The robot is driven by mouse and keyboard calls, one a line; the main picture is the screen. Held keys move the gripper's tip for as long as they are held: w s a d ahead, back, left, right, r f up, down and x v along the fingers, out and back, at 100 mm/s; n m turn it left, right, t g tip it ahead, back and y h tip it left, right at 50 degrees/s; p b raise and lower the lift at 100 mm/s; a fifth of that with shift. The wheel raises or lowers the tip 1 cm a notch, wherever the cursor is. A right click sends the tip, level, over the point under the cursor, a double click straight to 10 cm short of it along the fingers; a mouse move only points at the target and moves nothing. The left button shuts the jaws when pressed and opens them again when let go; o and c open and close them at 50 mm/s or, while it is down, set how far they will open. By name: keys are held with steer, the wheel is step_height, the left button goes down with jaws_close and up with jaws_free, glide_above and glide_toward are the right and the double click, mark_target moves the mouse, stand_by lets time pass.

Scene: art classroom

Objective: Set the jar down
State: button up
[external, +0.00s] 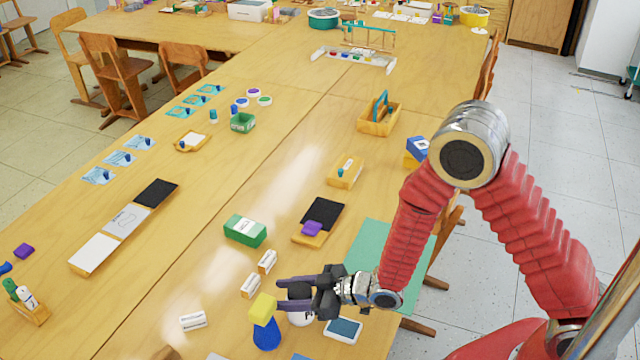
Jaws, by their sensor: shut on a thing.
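My gripper (286,295) reaches in from the right, low over the near part of the table, with its two dark fingers pointing left. It is shut on the jar (300,319). The jar's dark round top shows between the fingers and its white lower part shows just below them. The fingers hide its middle. I cannot tell whether its base touches the table.
A blue bottle with a yellow top (266,325) stands close to the left of the fingertips. Two small white-and-tan blocks (259,274) lie behind the gripper. A blue-and-white pad (344,329) lies to the right, and a green mat (372,250) lies under the forearm.

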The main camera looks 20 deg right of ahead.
mark_target(310, 293)
steer(key=o, duration=1.6)
steer(key=shift+v, duration=3.75)
steer(key=shift+r, duration=0.1)
